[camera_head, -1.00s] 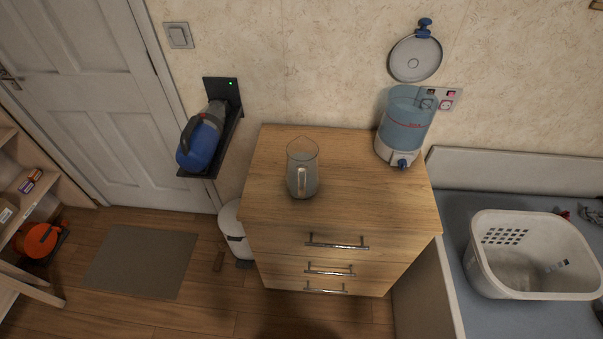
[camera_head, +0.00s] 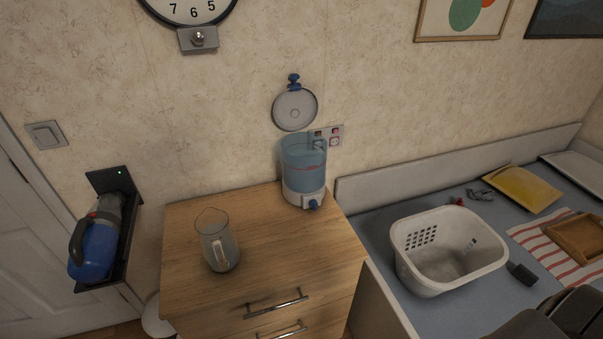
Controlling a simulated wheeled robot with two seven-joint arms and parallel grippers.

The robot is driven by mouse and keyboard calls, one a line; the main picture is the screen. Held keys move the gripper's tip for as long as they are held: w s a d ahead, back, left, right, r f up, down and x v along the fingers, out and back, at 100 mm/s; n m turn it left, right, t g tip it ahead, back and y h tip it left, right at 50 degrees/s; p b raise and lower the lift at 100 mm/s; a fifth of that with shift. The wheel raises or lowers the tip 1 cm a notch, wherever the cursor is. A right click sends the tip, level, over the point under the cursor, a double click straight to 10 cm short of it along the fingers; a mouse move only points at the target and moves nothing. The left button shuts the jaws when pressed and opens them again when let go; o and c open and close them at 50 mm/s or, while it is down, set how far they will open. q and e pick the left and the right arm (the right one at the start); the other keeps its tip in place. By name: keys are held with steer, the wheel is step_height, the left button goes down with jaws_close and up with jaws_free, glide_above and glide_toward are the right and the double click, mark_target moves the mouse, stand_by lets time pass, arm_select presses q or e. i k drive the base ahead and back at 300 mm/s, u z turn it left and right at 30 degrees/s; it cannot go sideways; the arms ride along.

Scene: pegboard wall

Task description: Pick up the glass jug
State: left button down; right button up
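The glass jug (camera_head: 217,241) stands upright on the wooden top of a chest of drawers (camera_head: 262,227). It is clear, with a spout at its rim and its handle on the side facing me. Nothing is touching it. My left gripper is not in view. A dark part, probably of my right arm, enters at the bottom right corner, far from the jug, and no gripper fingers show there.
A water dispenser (camera_head: 303,172) stands at the back right of the chest top. A white basket (camera_head: 447,250) is on the blue surface (camera_head: 365,232) to the right. A blue hand vacuum (camera_head: 95,246) hangs in a wall holder at left.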

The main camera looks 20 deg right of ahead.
mark_target(220, 246)
steer(key=u, duration=2.15)
steer(key=k, duration=0.6)
steer(key=z, duration=0.5)
